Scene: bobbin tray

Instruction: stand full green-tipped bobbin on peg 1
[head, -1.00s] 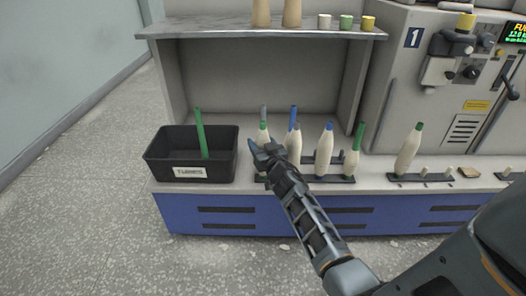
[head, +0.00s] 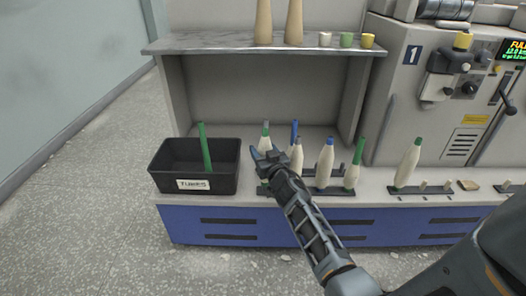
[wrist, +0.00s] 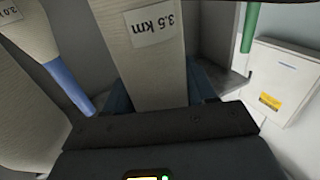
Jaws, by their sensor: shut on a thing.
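My gripper (head: 266,158) is shut around a cream wound bobbin (head: 265,142) at the left end of the dark rack. Another green-tipped bobbin (head: 352,174) stands at the rack's right end. A green-tipped bobbin (head: 407,165) stands, slightly tilted in view, on a strip by the machine, left of short pegs (head: 423,186). No peg number is readable.
Blue-tipped bobbins (head: 325,163) stand close to my gripper on the right; one also shows in the wrist view (wrist: 68,85). A black tubes bin (head: 225,185) with a green tube (head: 204,147) is at left. A shelf (head: 215,45) overhangs the counter.

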